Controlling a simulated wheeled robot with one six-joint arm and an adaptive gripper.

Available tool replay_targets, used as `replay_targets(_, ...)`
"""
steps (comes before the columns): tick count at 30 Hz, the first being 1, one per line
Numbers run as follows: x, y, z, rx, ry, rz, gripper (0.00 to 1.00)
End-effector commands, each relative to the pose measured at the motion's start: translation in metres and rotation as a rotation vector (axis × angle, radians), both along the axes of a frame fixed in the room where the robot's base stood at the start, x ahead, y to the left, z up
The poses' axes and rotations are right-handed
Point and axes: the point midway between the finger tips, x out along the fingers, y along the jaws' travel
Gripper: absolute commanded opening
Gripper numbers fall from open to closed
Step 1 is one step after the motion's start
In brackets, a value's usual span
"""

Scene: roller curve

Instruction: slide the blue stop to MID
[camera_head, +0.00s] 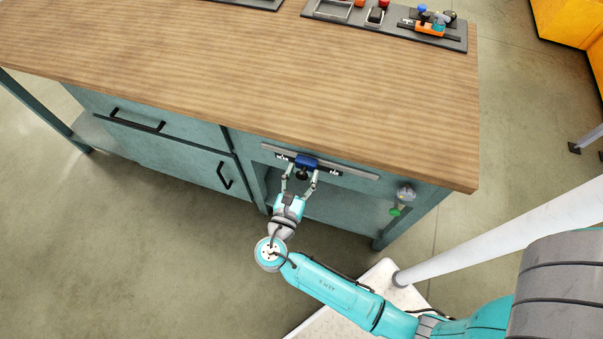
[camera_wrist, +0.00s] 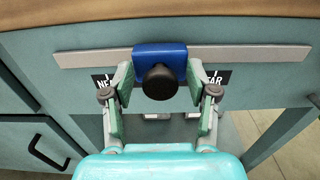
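The blue stop (camera_wrist: 160,55) sits on a grey horizontal rail (camera_wrist: 255,53) on the bench front, about midway along it. It also shows in the head view (camera_head: 307,161). A round black knob (camera_wrist: 159,82) sticks out from its front. My gripper (camera_wrist: 160,88) faces the stop with its fingers open, one on each side of the knob. Gaps show between the knob and both fingers. A black label (camera_wrist: 102,79) partly reading "NE" is left of the stop, and one ending in "AR" (camera_wrist: 217,76) is right. Fingers cover parts of both. No MID label is visible.
The wooden bench top (camera_head: 240,70) overhangs the rail. A grey knob with a green part (camera_head: 404,195) is right of the rail. A drawer (camera_head: 150,120) and a cupboard door with black handles are at left. Several small fixtures stand on a grey panel (camera_head: 455,38) on the top.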

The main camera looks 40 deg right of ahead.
Motion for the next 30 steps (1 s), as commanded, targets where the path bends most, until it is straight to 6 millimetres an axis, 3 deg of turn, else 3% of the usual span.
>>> replay_targets(8, -0.006, 0.010, 0.000, 0.000, 0.000, 0.003, 0.58)
replay_targets(30, -0.063, 0.089, 0.000, 0.000, 0.000, 0.004, 0.58)
